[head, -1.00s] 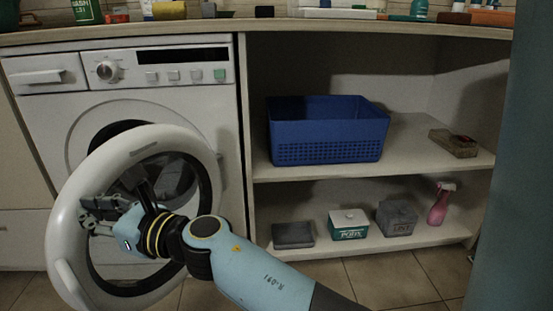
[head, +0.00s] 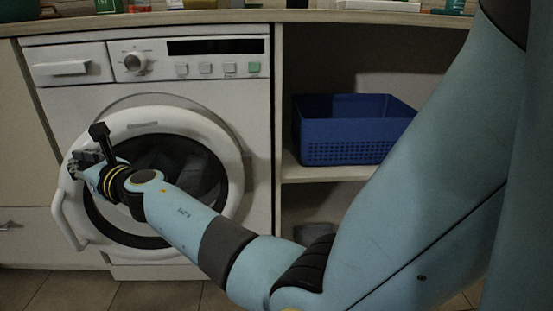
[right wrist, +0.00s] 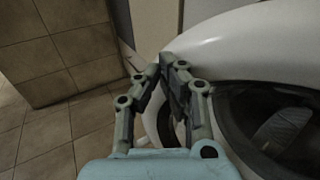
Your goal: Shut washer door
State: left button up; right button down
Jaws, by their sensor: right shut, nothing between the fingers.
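The washer (head: 60,115) stands at the left of the head view, with its panel and knob along the top. Its round white door (head: 225,140) has a dark glass middle and a handle (head: 66,222) at the lower left. The door stands a little ajar, its left side out from the washer front. My right gripper (head: 82,160) is shut and empty at the door's left rim; contact is not clear. In the right wrist view the closed fingertips (right wrist: 168,62) lie close beside the white door rim (right wrist: 235,42). My left gripper is not in view.
A blue basket (head: 350,135) sits on the open shelf right of the washer. My right arm crosses the right half of the head view and hides much of the lower shelf. A worktop (head: 330,17) with several items runs above. The tiled floor (right wrist: 40,135) looks clear.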

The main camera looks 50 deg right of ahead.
pick_arm(q)
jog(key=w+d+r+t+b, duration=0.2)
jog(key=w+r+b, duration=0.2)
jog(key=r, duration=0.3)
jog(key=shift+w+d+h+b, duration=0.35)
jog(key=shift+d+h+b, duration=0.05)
jog(key=shift+b, duration=0.25)
pick_arm(e)
jog(key=w+d+m+h, duration=0.4)
jog(key=w+d+h, duration=0.2)
jog(key=w, duration=0.6)
jog(key=shift+w+d+h, duration=0.25)
jog(key=shift+d+h, duration=0.15)
jog(key=shift+d, duration=0.1)
jog(key=shift+d+r, duration=0.1)
